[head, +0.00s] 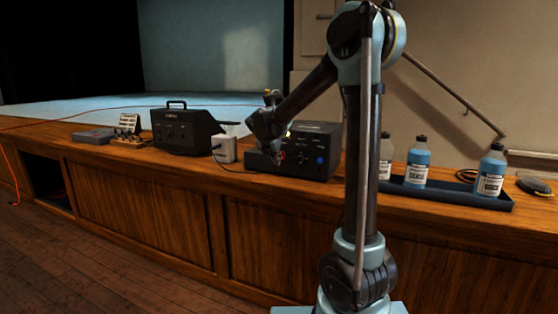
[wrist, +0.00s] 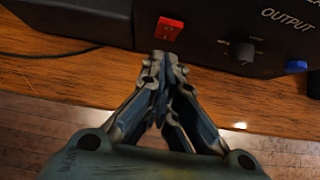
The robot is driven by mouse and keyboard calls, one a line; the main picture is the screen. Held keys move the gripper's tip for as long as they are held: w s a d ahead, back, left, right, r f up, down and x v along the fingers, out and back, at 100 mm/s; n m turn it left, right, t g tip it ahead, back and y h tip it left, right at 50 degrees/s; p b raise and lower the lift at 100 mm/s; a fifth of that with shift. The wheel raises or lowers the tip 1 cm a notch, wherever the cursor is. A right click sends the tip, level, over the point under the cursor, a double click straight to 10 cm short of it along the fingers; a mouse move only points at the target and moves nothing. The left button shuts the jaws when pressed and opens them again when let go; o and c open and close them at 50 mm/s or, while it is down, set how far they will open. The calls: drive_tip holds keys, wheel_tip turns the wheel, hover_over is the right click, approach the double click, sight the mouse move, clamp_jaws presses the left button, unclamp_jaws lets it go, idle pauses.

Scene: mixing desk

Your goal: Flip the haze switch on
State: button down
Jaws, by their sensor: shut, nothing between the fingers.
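The haze machine (head: 325,140) is a black box on the wooden desk, partly hidden behind my arm in the head view. Its front panel (wrist: 215,30) fills the top of the wrist view. A red switch (wrist: 171,27) sits on that panel; I cannot tell which way its rocker is set. A dark knob (wrist: 243,52) marked OUTPUT and a blue button (wrist: 296,66) are to its right. My gripper (wrist: 160,58) is shut and empty, its fingertips just below the red switch in the wrist view and apparently apart from it. In the head view my gripper (head: 277,153) is before the machine's left front.
On the desk (head: 140,195), a white box (head: 224,148) and a black case with a handle (head: 183,131) stand left of the machine. Bottles (head: 418,162) stand in a dark tray (head: 445,197) at the right. A cable runs along the desktop.

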drive_tip(key=s+a+r, duration=0.4)
drive_tip(key=s+r, duration=0.2)
drive_tip(key=s, duration=0.2)
drive_tip(key=shift+s+a, duration=0.15)
drive_tip(key=shift+s, duration=0.15)
drive_tip(key=s+d+f+m+g, duration=0.1)
drive_tip(key=s+d+f+m, duration=0.1)
drive_tip(key=s+d+m, duration=0.35)
drive_tip(key=s+d+f+m+g+y, duration=0.1)
drive_tip(key=s+d+f+m, duration=0.1)
drive_tip(key=s+d+m, duration=0.3)
drive_tip(key=s+d+f+m+g, duration=0.1)
drive_tip(key=s+d+f+m, duration=0.25)
drive_tip(key=s+d, duration=0.25)
drive_tip(key=s+d+f+m+g+y, duration=0.1)
drive_tip(key=s+d+f+m, duration=0.1)
drive_tip(key=s+f+m, duration=0.4)
drive_tip(key=s+d+f+m+g+y, duration=0.1)
drive_tip(key=s+d+f+m, duration=0.1)
drive_tip(key=s+f+m, duration=0.4)
drive_tip(key=s+m, duration=0.4)
drive_tip(key=s, duration=0.2)
drive_tip(key=shift+s+d+f+m+y, duration=0.15)
drive_tip(key=shift+s+d+m+y, duration=0.15)
drive_tip(key=shift+s+d+m, duration=0.1)
drive_tip(key=shift+w, duration=0.1)
